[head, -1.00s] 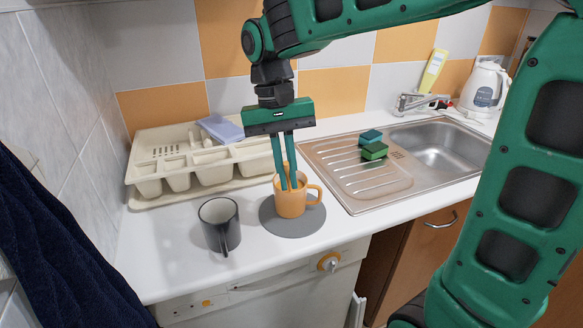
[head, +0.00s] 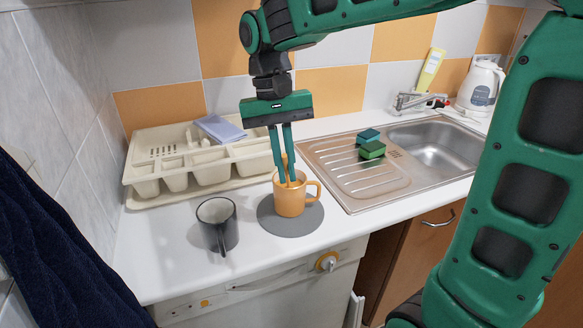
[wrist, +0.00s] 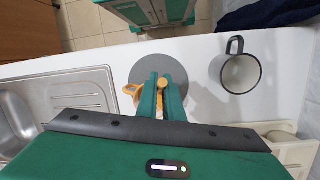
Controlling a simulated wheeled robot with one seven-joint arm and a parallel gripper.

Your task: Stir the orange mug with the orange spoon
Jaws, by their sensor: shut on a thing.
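The orange mug (head: 291,199) stands upright on a round grey mat (head: 283,226) on the white counter, its handle to the right. My gripper (head: 287,178) points down into the mug, its green fingers shut on the orange spoon (head: 285,167). The spoon's lower part is hidden inside the mug. In the wrist view the spoon's end (wrist: 163,84) shows between the fingers, and the mug (wrist: 131,90) is mostly covered by them.
A dark grey mug (head: 217,226) stands left of the mat. A cream cutlery tray (head: 150,195) with a blue cloth (head: 220,128) lies behind. To the right are a steel sink (head: 350,195), sponges (head: 371,150) and a white kettle (head: 481,88).

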